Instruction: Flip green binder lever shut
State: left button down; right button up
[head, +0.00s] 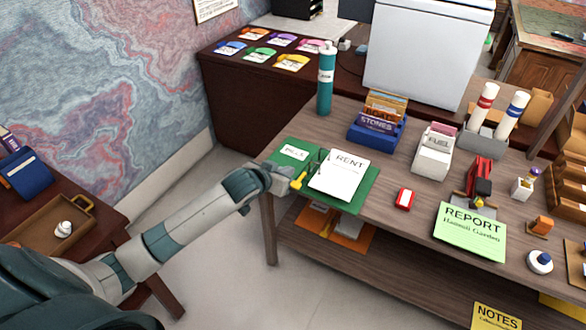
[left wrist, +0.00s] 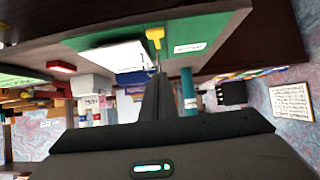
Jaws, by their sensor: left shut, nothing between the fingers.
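The green binder (head: 366,198) lies open at the left edge of the wooden desk, with a white RENT sheet (head: 341,176) on its right part and a small label on its left. Its yellow lever tab (head: 298,181) sits near the front left of the sheet. My left gripper (head: 287,182) is shut and empty, just left of the tab. In the left wrist view the shut fingers (left wrist: 158,78) point at the yellow tab (left wrist: 154,37); whether they touch it I cannot tell. My right gripper is out of view.
A teal bottle (head: 325,80) and a blue STONES card box (head: 377,130) stand behind the binder. A red-and-white block (head: 404,199) and a green REPORT sheet (head: 470,231) lie to the right. Open floor lies left of the desk.

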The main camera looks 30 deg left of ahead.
pick_arm(q)
jog(key=s, duration=0.2)
jog(key=s+r, duration=0.1)
jog(key=s, duration=0.1)
jog(key=shift+a+b, duration=0.1)
jog(key=shift+b, duration=0.3)
jog(key=shift+r, duration=0.1)
